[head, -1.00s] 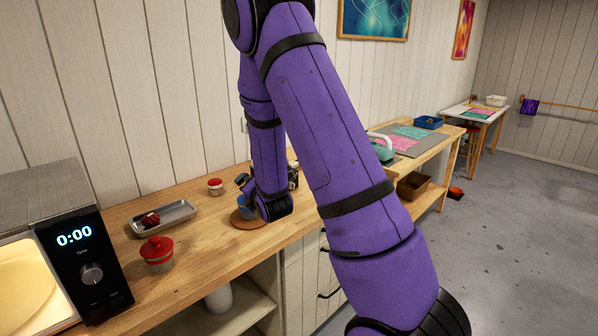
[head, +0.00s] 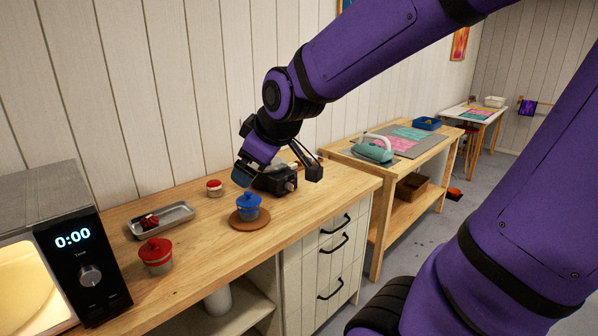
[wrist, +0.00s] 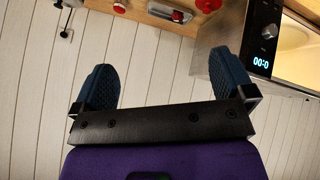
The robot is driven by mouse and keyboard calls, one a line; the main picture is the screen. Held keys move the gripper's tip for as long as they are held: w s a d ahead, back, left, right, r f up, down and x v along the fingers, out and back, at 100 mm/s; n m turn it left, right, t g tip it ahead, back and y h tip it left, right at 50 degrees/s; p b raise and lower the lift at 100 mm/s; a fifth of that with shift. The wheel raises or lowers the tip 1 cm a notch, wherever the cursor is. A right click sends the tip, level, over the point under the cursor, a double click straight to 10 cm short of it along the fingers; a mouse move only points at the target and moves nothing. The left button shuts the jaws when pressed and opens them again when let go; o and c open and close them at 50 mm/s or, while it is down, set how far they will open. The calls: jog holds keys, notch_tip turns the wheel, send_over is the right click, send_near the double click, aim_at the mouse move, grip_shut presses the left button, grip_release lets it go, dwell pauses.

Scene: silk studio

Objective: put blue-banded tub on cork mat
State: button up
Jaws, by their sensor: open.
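The blue-banded tub (head: 249,207), with a blue lid and knob, stands upright on the round brown cork mat (head: 236,222), whose rim shows around its base. My gripper (head: 241,150) is open and empty, above and behind the tub near the wall, apart from it. In the wrist view, the two dark blue fingers of my gripper (wrist: 164,85) are spread wide with nothing between them. The tub and mat are not visible in the wrist view.
A red-lidded tub (head: 156,257), a metal tray (head: 178,216) with a dark red item, and a small red-topped jar (head: 214,188) stand left of the mat. A microwave (head: 82,262) stands at far left. A black object (head: 276,180) is behind the mat. Counter right of it is clear.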

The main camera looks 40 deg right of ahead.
jog(key=s+a+r+m+g, duration=0.1)
jog(key=s+m, duration=0.2)
jog(key=s, duration=0.4)
jog(key=s+a+r+m+g, duration=0.1)
jog(key=s+r+m, duration=0.1)
jog(key=s, duration=0.6)
jog(key=shift+a+m+g, duration=0.35)
jog(key=shift+m+g, duration=0.05)
